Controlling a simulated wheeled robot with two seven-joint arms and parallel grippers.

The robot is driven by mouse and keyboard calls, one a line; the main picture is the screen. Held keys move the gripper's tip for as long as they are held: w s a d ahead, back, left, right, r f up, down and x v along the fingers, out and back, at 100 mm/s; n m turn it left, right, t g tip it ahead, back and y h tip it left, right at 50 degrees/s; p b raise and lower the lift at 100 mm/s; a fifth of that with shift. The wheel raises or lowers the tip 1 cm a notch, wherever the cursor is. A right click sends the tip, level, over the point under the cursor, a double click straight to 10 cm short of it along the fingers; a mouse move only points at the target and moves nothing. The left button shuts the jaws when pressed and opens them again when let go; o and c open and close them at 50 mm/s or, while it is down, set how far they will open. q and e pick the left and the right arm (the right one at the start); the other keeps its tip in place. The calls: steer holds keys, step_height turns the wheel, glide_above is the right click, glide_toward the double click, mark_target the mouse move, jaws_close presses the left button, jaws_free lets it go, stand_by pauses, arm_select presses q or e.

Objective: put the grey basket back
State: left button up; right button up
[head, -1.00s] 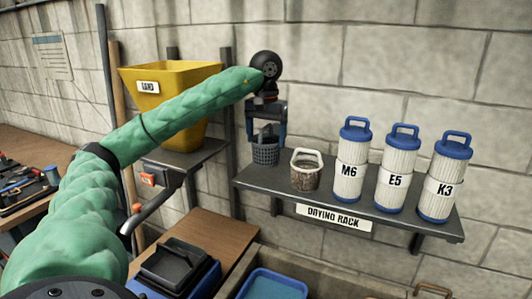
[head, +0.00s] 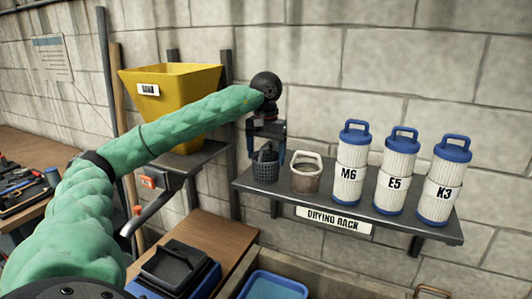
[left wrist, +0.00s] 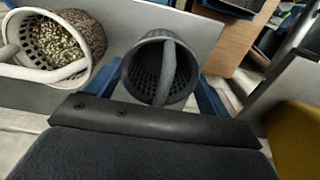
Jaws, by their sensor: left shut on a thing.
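The grey basket (head: 264,172) is a small dark mesh bucket at the left end of the drying rack shelf (head: 330,203). My left gripper (head: 265,147) is above it, fingers down, shut on its handle. In the left wrist view the basket (left wrist: 150,90) looks empty inside, with its handle crossing the opening between my blue fingers. The basket's base is at the shelf's level; I cannot tell whether it touches. My right gripper is not in view.
A white-handled basket (head: 306,176) stands close to the right on the shelf; the wrist view shows speckled grains in it. Filter cartridges M6 (head: 350,178), E5 (head: 394,184) and K3 (head: 440,192) stand further right. A yellow hopper (head: 180,100) is at the left.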

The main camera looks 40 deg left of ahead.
arm_select(q)
steer(key=shift+f, duration=0.1)
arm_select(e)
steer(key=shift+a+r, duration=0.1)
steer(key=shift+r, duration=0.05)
arm_select(q)
steer(key=o, duration=0.9)
steer(key=shift+o, duration=0.2)
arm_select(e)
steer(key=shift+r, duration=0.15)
arm_select(q)
steer(key=shift+r, duration=0.2)
